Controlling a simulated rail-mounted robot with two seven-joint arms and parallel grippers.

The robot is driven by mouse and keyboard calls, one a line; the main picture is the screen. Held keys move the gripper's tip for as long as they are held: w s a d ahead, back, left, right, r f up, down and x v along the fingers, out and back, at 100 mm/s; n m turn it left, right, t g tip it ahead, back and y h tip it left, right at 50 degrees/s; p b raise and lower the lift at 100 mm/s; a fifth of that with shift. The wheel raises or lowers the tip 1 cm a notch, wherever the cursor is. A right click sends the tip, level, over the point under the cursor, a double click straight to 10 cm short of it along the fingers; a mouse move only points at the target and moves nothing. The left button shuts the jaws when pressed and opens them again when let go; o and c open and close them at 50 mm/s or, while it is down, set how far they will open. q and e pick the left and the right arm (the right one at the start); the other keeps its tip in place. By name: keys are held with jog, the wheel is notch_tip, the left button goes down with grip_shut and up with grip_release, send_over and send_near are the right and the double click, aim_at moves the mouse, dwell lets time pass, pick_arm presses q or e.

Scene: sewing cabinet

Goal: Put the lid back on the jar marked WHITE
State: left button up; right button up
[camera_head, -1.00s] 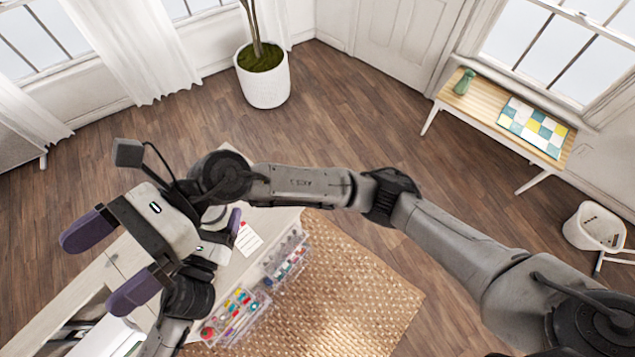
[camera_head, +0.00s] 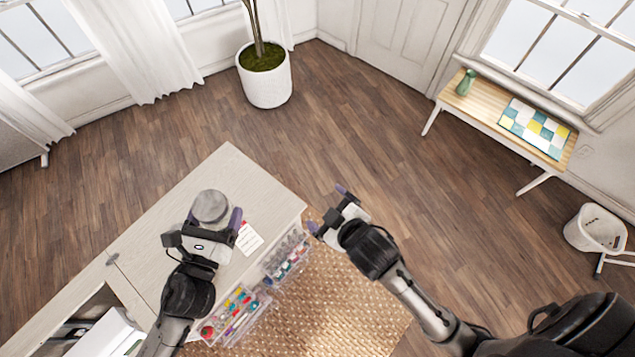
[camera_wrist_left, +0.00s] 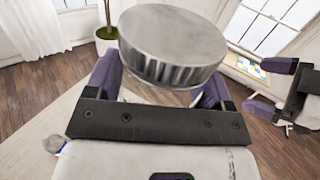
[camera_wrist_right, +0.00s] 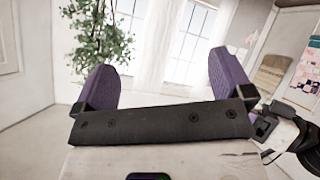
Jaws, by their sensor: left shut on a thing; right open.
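A round grey metal lid (camera_head: 211,207) with a ridged rim sits between the fingers of my left gripper (camera_head: 213,220), over the pale cabinet top. It also shows large in the left wrist view (camera_wrist_left: 172,45), roughly level. My left gripper is shut on it. No jar or WHITE marking can be made out; the lid and left gripper cover part of the cabinet top. My right gripper (camera_head: 328,208) is open and empty, off the cabinet's right corner. In the right wrist view, nothing is between its fingers.
The pale cabinet top (camera_head: 225,170) is bare behind the lid. A white card with red (camera_head: 248,238) lies right of my left gripper. Clear bins of sewing supplies (camera_head: 240,308) line the cabinet's front side.

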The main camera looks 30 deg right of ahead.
jog(key=s+d+f+m+g, duration=0.2)
jog(key=s+f+g, duration=0.2)
jog(key=s, duration=0.4)
jog(key=s+d+f+m+g, duration=0.2)
jog(key=s+d+f+g, duration=0.1)
jog(key=s, duration=0.6)
jog(key=shift+d+f+g, duration=0.15)
jog(key=shift+f+g, duration=0.45)
jog(key=shift+f, duration=0.2)
